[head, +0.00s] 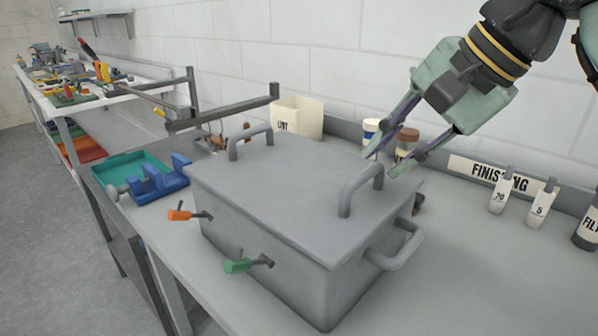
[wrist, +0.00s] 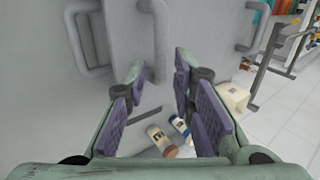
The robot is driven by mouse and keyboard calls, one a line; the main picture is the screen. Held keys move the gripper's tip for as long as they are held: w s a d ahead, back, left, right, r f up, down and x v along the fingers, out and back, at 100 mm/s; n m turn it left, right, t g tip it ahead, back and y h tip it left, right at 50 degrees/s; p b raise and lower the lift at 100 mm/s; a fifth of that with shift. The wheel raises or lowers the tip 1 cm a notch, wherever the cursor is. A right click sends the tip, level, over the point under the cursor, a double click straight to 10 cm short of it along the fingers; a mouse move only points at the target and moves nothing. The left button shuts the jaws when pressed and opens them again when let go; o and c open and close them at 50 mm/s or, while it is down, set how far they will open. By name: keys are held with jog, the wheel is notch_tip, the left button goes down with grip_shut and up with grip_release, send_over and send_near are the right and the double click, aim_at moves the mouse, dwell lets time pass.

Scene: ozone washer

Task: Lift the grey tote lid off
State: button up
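The grey lid (head: 290,185) lies flat on the grey tote (head: 255,255) on the bench. It has two arched handles on top, a left one (head: 250,140) and a right one (head: 361,189). My gripper (head: 378,160) is open, above and just behind the right handle in the head view. In the wrist view my gripper (wrist: 158,85) has its fingers apart with nothing between the tips. The lid (wrist: 180,30) and the right handle (wrist: 150,40) show beyond the fingertips. Whether a finger touches the handle I cannot tell.
White and brown-capped jars (head: 407,140) stand behind the tote, near my gripper. A cream bin (head: 297,118) stands at the back. A blue clamp-like part (head: 158,180) and a teal tray (head: 125,172) lie left. Orange (head: 180,215) and green (head: 238,265) valve handles project from the tote's front.

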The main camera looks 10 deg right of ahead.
aim_at(371, 171)
jog(key=p+x, duration=0.1)
jog(key=x, duration=0.4)
jog(key=shift+w+a+f, duration=0.15)
jog(key=shift+a+f, duration=0.05)
jog(key=shift+f, duration=0.05)
jog(key=shift+c, duration=0.3)
grip_shut()
